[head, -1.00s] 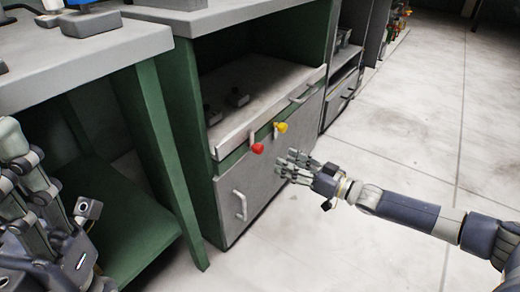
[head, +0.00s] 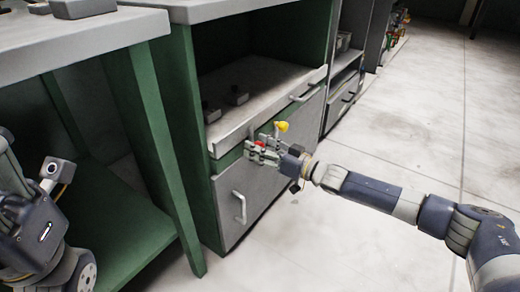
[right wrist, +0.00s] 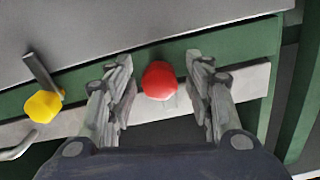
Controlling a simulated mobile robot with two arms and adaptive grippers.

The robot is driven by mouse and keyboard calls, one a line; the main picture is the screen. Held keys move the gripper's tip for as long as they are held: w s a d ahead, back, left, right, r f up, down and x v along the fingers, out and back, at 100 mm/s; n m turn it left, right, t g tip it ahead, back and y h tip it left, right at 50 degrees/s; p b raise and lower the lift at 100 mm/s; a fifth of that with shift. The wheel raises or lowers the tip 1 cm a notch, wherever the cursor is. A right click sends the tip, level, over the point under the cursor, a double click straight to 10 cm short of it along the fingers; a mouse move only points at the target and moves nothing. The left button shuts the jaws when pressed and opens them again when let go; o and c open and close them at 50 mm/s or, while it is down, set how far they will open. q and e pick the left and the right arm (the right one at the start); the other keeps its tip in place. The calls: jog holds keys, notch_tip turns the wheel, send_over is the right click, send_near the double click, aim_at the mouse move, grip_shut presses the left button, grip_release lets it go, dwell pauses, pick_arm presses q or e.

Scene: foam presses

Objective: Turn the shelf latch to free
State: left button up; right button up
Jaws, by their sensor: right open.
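A red knob (right wrist: 159,81) sits on the green front rail of the cabinet, between the open fingers of my right gripper (right wrist: 160,88) in the right wrist view. The fingers stand on either side of it with gaps. In the head view my right gripper (head: 264,150) covers most of the red knob. A yellow knob (head: 282,126) on a grey lever is just beyond the gripper; it also shows at the left of the right wrist view (right wrist: 44,107). My left arm is at the left edge of the head view; its fingertips are not visible.
The grey pull-out shelf (head: 262,107) lies above the knobs, with small dark blocks on it. A grey cabinet door with a white handle (head: 240,207) is below. A green-legged workbench (head: 125,235) stands at left.

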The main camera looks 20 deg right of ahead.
jog(key=c, duration=1.1)
